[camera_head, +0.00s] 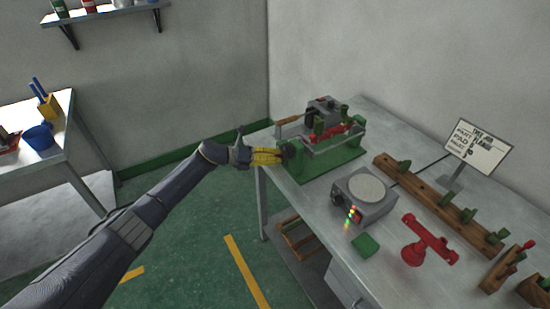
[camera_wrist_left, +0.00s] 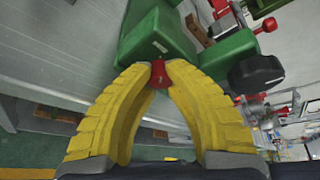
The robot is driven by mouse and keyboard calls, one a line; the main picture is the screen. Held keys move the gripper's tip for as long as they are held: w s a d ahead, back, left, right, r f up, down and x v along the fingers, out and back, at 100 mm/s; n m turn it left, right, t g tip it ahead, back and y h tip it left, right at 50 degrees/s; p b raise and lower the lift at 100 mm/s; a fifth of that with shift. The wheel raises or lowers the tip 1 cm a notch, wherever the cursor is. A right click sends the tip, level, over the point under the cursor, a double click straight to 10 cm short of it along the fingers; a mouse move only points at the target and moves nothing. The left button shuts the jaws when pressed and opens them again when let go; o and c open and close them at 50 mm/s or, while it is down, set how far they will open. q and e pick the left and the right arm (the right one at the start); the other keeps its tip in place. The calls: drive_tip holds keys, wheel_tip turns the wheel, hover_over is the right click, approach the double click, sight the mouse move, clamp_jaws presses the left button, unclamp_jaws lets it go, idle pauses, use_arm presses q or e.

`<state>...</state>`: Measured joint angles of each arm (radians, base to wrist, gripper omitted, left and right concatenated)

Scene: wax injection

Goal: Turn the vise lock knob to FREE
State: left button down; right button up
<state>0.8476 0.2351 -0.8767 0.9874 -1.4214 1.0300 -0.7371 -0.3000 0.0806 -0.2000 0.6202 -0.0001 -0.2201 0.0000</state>
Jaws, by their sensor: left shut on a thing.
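The green vise (camera_head: 322,160) stands on the far left corner of the metal workbench, with a grey block and red parts on top. My left gripper (camera_head: 280,157) reaches its left side. In the left wrist view, the yellow fingers (camera_wrist_left: 160,72) are shut on a small red knob (camera_wrist_left: 159,82) at the edge of the green vise body (camera_wrist_left: 158,38). The fingers hide part of this knob, and its setting cannot be read. A larger black knob (camera_wrist_left: 257,74) sits to the right of the fingers, apart from them. My right gripper is not in view.
On the workbench (camera_head: 300,188), a grey device with a round plate (camera_head: 366,190), a green pad (camera_head: 365,245), a red part (camera_head: 430,240) and a wooden rack (camera_head: 440,205) stand nearer. A sign (camera_head: 478,147) stands at the right. Open floor lies left of the bench.

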use_arm(q)
drive_tip(key=shift+n, duration=0.4)
idle(0.3)
drive_tip(key=c, duration=1.1)
unclamp_jaws()
drive_tip(key=shift+c, duration=0.2)
drive_tip(key=shift+a+f, duration=0.1)
drive_tip(key=shift+a, duration=0.05)
drive_tip(key=shift+a, duration=0.6)
drive_tip(key=v, duration=0.6)
drive_tip(key=shift+a+r, duration=0.15)
drive_tip(key=shift+r, duration=0.2)
